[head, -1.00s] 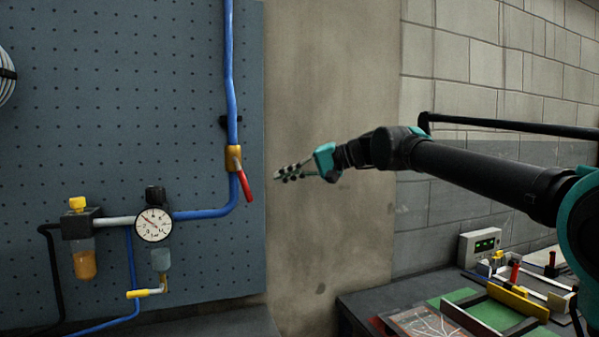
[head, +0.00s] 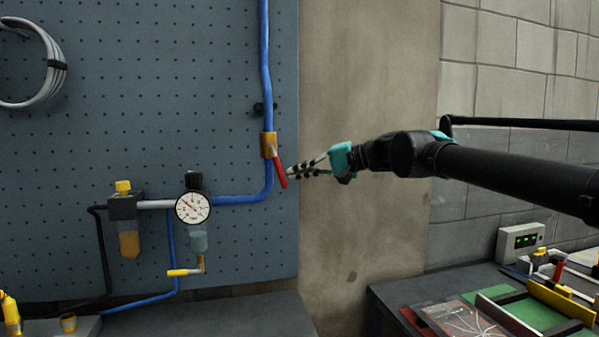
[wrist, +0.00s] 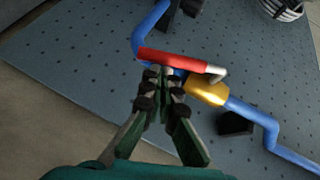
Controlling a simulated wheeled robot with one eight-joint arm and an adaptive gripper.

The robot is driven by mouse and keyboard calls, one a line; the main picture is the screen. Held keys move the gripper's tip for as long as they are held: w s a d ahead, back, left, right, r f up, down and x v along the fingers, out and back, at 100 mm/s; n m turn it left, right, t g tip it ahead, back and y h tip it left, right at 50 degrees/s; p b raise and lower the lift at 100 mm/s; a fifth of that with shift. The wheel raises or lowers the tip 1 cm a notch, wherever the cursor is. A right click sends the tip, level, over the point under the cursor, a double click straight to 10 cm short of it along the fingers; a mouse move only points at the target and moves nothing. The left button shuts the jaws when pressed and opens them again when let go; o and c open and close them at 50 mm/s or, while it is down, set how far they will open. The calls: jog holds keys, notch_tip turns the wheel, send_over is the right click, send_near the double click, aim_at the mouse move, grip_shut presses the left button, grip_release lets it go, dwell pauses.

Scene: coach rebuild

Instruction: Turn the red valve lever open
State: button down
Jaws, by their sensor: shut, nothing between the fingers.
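The red valve lever (head: 280,171) hangs down and slightly right from the brass valve body (head: 268,145) on the vertical blue pipe (head: 265,70). My gripper (head: 291,172) is just right of the lever in the head view, its fingertips close to the lever's lower part. In the wrist view the red lever (wrist: 172,60) lies across the front of the fingertips (wrist: 160,75), with the brass valve (wrist: 206,91) to the right. The fingers are shut with nothing between them. I cannot tell whether the tips touch the lever.
A pressure gauge (head: 193,207), a filter with an amber bowl (head: 129,243) and a small yellow handle (head: 184,272) are on the pegboard (head: 100,150) at lower left. A workbench (head: 400,295) with parts is at lower right. The space below the lever is clear.

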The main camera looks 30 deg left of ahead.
aim_at(285, 180)
jog(key=shift+s+a+f+m+y, duration=0.5)
jog(key=shift+s+a+f+y, duration=0.45)
jog(key=shift+a+f+y, duration=0.1)
